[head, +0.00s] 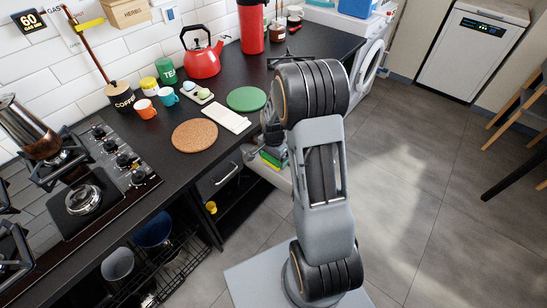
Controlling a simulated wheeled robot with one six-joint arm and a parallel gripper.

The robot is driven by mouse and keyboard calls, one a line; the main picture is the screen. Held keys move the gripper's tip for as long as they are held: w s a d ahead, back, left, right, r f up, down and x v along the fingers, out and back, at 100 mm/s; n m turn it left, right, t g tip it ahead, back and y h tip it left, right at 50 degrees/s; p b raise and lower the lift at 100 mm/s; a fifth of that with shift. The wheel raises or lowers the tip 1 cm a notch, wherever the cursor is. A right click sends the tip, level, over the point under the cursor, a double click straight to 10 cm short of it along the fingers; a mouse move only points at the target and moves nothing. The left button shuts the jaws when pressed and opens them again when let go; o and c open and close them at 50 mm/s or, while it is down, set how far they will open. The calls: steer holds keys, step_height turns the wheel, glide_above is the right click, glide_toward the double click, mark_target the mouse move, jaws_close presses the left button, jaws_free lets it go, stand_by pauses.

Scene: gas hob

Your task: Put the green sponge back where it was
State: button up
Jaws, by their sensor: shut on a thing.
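My gripper (270,128) is at the counter's front edge, partly hidden behind my own arm. It points down, and its fingertips are hard to make out. Just below it, a green sponge-like piece (272,153) shows, with yellow and blue beside it. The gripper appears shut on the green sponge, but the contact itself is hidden. This piece is over or in a pale open drawer or tray (280,179) in front of the counter; I cannot tell whether it touches the bottom.
The black counter (185,178) holds a cork mat (194,135), a green round mat (246,98), a white board (227,116), cups and a red kettle (202,55). The gas hob (85,195) is at the left. A drawer handle (228,175) sticks out.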

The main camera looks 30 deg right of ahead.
steer(key=shift+f+b, duration=0.45)
steer(key=shift+f, duration=0.15)
steer(key=o, duration=0.6)
steer(key=shift+c, duration=0.2)
